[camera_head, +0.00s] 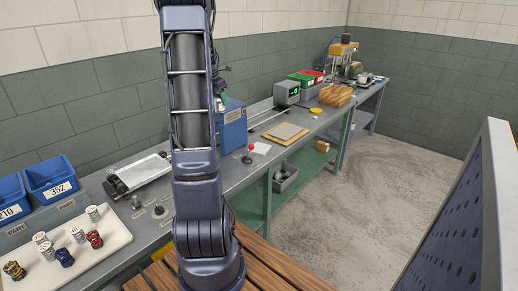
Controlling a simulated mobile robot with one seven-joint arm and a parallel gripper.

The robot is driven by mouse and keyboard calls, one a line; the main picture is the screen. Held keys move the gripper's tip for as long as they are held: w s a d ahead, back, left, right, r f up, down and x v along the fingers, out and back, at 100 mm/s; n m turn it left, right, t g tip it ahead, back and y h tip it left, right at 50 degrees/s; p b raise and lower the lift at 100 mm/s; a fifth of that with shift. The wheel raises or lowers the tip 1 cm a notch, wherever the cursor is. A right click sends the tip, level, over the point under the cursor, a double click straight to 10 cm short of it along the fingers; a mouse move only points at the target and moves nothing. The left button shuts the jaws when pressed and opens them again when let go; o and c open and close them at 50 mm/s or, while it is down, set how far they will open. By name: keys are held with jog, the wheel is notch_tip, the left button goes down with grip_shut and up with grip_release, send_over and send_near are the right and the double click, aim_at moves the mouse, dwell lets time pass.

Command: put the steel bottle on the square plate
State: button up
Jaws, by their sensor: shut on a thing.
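A flat square plate (285,133), tan with a paler rim, lies on the grey bench right of the blue machine. Nothing stands on it. I cannot make out the steel bottle in this view. My arm rises through the left middle of the picture and runs out of the top edge.
The blue machine (232,125) stands partly behind my arm. A red-knobbed lever (249,151) and a white card (262,148) are near the plate. A white tray (110,238) with several coils lies at left. Open floor (345,190) lies right of the bench.

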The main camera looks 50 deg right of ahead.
jog(key=s+d, duration=0.5)
jog(key=d, duration=0.5)
jog(key=s+d, duration=0.5)
jog(key=d, duration=0.4)
send_over(261, 147)
jog(key=shift+n, duration=0.3)
jog(key=shift+s+a+f, duration=0.1)
jog(key=shift+f, duration=6.15)
jog(key=shift+a+f, duration=0.1)
jog(key=shift+f, duration=6.15)
jog(key=shift+f, duration=0.1)
jog(key=o, duration=1.2)
jog(key=shift+c, duration=0.2)
jog(key=v, duration=1.2)
jog(key=shift+s, duration=0.1)
